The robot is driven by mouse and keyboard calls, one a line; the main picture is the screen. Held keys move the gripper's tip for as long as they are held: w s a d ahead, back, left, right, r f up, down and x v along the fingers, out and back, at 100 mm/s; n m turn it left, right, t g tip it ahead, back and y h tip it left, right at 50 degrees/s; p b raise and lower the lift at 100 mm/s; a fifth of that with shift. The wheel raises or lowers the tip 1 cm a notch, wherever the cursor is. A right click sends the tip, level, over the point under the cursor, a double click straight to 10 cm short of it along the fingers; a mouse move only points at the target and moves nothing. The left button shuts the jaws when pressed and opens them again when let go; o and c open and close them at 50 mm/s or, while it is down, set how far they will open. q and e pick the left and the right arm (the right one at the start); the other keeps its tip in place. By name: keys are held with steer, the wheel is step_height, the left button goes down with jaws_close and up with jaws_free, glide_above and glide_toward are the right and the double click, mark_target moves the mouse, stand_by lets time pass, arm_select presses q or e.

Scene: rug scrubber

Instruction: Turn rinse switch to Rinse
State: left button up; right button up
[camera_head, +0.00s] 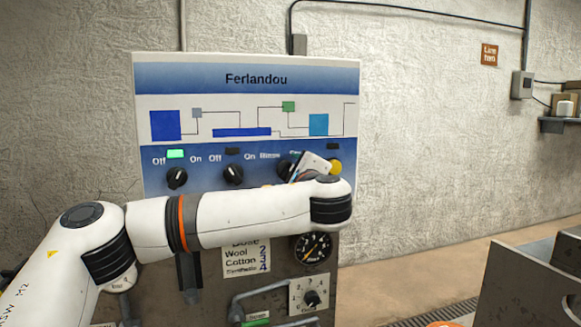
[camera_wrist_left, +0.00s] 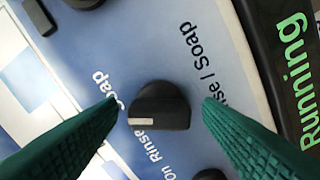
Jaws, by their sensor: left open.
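The rinse switch is a black round knob (camera_wrist_left: 160,105) on the blue panel, between the two green fingers of my open left gripper (camera_wrist_left: 158,108) in the left wrist view. There is a gap on each side, so the fingers look apart from it. A pale mark shows at the knob's lower left, on the side where the word "Rinse" is printed; I cannot tell its exact setting. A finger partly covers the word "Soap". In the head view the rinse knob (camera_head: 285,168) shows beside my left wrist, and the fingertips are hidden there.
Two more black knobs (camera_head: 177,177) (camera_head: 232,174) are left of the rinse knob. A yellow button (camera_head: 335,166) is at its right. A dark "Running" plate (camera_wrist_left: 293,75) lies close by. A gauge (camera_head: 312,247) and dial (camera_head: 311,298) sit below my arm.

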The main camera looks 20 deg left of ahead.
arm_select(q)
steer(key=c, duration=1)
steer(key=shift+w+f+n+b, duration=0.1)
steer(key=shift+f+n+b, duration=0.05)
steer(key=shift+n+b, duration=6.25)
steer(key=shift+o, duration=0.2)
steer(key=shift+m+b, duration=0.3)
steer(key=shift+b, duration=0.25)
steer(key=o, duration=1)
steer(key=shift+c, duration=0.2)
